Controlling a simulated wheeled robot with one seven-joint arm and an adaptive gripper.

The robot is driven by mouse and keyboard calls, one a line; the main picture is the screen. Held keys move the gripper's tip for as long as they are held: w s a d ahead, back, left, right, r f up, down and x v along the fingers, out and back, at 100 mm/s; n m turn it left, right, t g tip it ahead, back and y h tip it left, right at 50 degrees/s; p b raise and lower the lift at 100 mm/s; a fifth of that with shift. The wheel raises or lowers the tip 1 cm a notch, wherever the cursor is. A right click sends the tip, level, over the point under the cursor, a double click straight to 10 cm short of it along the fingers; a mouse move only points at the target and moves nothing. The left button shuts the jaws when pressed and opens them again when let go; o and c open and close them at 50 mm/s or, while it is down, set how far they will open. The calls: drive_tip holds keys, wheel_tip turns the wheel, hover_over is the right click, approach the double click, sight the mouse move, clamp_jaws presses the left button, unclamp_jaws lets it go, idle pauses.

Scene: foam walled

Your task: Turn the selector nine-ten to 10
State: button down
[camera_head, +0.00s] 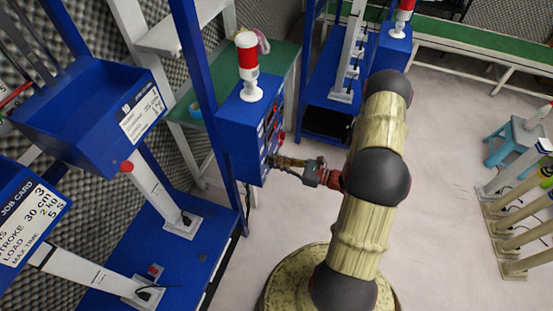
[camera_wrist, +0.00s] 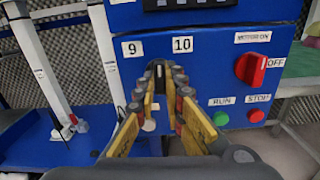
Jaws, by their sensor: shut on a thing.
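The selector nine-ten (camera_wrist: 159,72) is a small dark knob on a blue panel in the wrist view, below and between the labels 9 (camera_wrist: 132,48) and 10 (camera_wrist: 182,44). My gripper (camera_wrist: 157,82) has its yellow-sided fingers closed in on the knob from both sides. The fingers hide most of the knob, and I cannot tell for sure which label it points to. In the head view my gripper (camera_head: 274,162) reaches left to the lower front of the blue control box (camera_head: 238,128); the knob itself is hidden there.
A red MOTOR ON/OFF switch (camera_wrist: 250,68), a green RUN button (camera_wrist: 221,118) and a red STOP button (camera_wrist: 256,115) sit right of the knob. A red-and-white beacon (camera_head: 247,62) stands on the box. Blue benches and posts lie left; the floor around my base is clear.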

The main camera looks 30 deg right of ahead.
drive_tip(key=m+p, duration=0.2)
drive_tip(key=m, duration=0.3)
drive_tip(key=shift+p, duration=0.35)
drive_tip(key=shift+m, duration=0.3)
drive_tip(key=c, duration=1.9)
unclamp_jaws()
drive_tip(key=v, duration=1.2)
